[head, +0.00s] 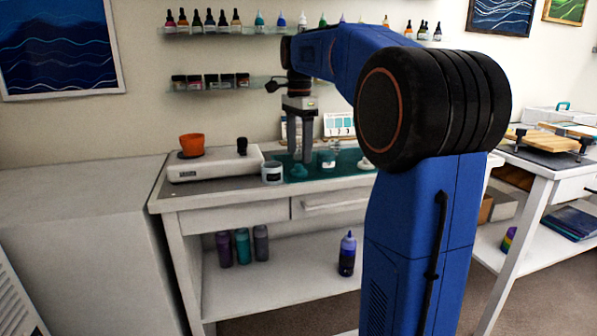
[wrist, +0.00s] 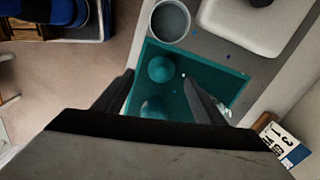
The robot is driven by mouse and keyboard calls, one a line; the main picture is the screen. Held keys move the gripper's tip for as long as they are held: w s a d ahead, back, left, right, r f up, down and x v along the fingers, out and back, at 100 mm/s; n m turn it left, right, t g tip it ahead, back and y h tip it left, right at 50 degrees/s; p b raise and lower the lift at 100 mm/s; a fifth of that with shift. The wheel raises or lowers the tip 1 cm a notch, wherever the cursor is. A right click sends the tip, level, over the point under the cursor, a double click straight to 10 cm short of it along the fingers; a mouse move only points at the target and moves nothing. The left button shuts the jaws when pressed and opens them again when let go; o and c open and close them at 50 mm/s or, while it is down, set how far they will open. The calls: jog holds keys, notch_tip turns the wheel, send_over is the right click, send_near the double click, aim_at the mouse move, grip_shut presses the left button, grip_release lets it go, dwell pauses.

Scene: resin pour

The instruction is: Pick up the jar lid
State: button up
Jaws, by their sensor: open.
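My gripper (head: 299,156) points down over the teal mat (head: 350,179) on the workbench, its two fingers apart and nothing held. A small round teal piece (head: 299,171), which looks like the jar lid, lies on the mat just below the fingers. In the wrist view this round piece (wrist: 161,68) shows between the fingertips, below them; I cannot see contact. A second teal round shape (wrist: 155,108) is partly hidden by my gripper. The open pale jar (head: 272,173) stands beside the mat; in the wrist view its grey inside shows (wrist: 170,21).
A white scale (head: 215,168) with an orange cup (head: 192,144) stands left of the jar. A clear cup (head: 327,160) and a colour card (head: 339,125) are near the mat's back. Shelves of bottles (head: 240,32) and jars (head: 210,83) hang on the wall behind.

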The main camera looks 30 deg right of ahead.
aim_at(299, 165)
jog(key=shift+w+f, duration=0.15)
jog(key=shift+f, duration=2.45)
jog(key=shift+d, duration=0.1)
jog(key=shift+c, duration=0.5)
jog(key=c, duration=1)
